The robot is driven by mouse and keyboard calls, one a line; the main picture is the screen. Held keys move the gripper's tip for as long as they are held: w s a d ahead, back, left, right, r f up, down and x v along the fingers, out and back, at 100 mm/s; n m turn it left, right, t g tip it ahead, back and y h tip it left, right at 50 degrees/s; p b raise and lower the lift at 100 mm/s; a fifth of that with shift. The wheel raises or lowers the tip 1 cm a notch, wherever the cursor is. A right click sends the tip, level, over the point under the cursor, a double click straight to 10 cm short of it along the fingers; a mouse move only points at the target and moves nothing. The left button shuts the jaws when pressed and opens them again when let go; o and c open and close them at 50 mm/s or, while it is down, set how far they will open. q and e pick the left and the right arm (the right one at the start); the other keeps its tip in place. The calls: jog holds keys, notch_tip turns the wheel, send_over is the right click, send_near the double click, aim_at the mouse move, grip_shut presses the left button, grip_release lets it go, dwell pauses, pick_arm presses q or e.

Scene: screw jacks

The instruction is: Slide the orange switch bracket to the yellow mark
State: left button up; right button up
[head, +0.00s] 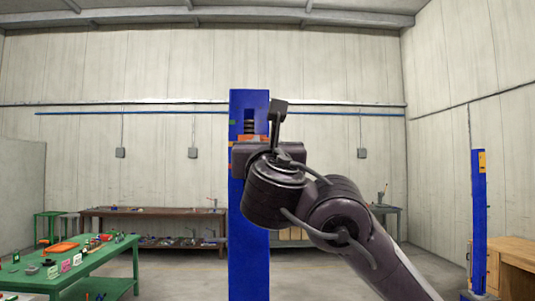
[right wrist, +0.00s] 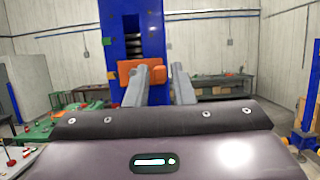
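The orange switch bracket (right wrist: 127,70) sits on the front of the blue jack column (right wrist: 117,22), below a dark screw in the column's slot. In the head view, part of the bracket (head: 245,138) shows just above my right wrist. My right gripper (right wrist: 162,84) is open, its two grey fingers apart and pointing at the column. The left finger overlaps the bracket in the picture; the right finger is to the right of the column. I cannot tell whether they touch it. Small green and orange marks are on the column's left edge; I cannot make out a yellow mark. My left gripper is out of view.
A green table (head: 60,278) with small parts and an orange tray is at the left. A brown workbench (head: 165,211) stands by the back wall. A second blue column (head: 479,215) and a wooden bench (head: 512,250) are at the right.

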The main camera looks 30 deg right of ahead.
jog(key=b+v, duration=0.3)
jog(key=v, duration=0.3)
jog(key=shift+s+a, duration=0.25)
jog(key=shift+s, duration=0.1)
jog(key=shift+f, duration=0.15)
